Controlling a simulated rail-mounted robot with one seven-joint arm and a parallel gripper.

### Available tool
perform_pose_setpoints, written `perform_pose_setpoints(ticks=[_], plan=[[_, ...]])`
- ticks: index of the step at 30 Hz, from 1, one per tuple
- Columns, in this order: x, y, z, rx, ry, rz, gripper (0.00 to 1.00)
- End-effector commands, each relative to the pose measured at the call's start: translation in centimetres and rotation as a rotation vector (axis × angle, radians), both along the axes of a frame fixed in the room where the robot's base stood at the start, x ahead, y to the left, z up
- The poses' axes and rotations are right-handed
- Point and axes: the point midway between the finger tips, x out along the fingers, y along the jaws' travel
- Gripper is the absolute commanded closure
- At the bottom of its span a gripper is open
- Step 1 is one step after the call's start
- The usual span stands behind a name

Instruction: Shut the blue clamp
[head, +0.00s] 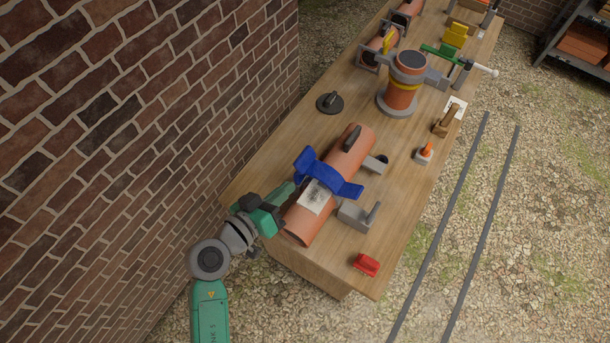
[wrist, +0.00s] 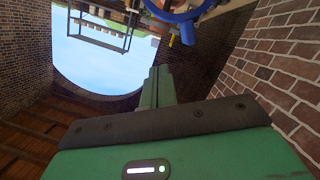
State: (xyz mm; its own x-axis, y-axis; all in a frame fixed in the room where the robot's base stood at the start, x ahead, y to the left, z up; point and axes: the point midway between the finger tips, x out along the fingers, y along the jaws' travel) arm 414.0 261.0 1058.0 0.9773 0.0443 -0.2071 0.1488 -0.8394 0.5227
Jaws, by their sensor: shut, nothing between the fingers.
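The blue clamp (head: 336,181) lies across the near terracotta pipe (head: 353,150) on the workbench. A blue part of it stands up on its left side; I cannot tell whether it is fastened. In the wrist view, part of the blue clamp (wrist: 185,14) shows as a curved blue piece at the top edge. My gripper (head: 287,189) is shut and empty, close to the left of the clamp and the pipe's near end. Its green fingers (wrist: 158,88) are together in the wrist view, pointing towards the clamp. I cannot tell whether they touch it.
A grey bracket (head: 357,216) stands right of the pipe, and a red block (head: 366,264) lies near the bench's front. A black disc with a handle (head: 330,102) and an upright pipe (head: 403,82) stand farther back. The brick wall (head: 130,130) is close on the left.

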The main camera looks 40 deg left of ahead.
Motion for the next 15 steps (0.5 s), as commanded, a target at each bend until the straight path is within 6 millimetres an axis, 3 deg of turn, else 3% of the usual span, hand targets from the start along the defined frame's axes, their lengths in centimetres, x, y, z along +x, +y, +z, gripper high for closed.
perform_pose_setpoints(ticks=[12, 15], plan=[[8.4, 0.4, -1.7, 0.001, 0.0, -0.002, 1.0], [9.4, -0.1, -3.0, -0.002, 0.003, -0.002, 1.0]])
